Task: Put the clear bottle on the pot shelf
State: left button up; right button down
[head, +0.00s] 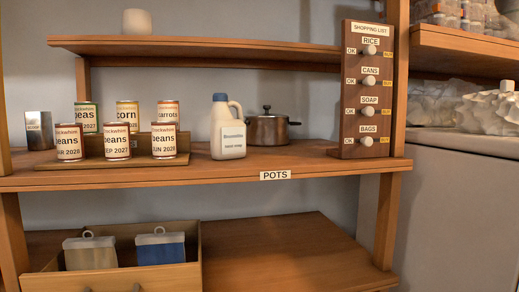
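The only bottle I see is a pale, cloudy jug (228,128) with a handle, a blue-grey cap and a white label. It stands upright on the middle shelf, whose front edge carries a POTS label (275,175). This pot shelf (330,166) also bears a dark metal pot (268,129) with a lid, just right of the jug and behind it. I cannot tell from this view whether the jug is the clear bottle. Neither of my grippers can be made out.
Several cans (116,141) stand on a stepped wooden rack left of the jug. A shopping-list board (367,90) with knobs stands at the shelf's right end. Below, a wooden box (195,240) holds two lidded containers. Bare shelf lies in front of the pot.

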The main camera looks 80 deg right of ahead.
aim_at(290, 157)
jog(key=j+z, duration=0.15)
jog(key=z, duration=0.75)
jog(key=k+l, duration=0.05)
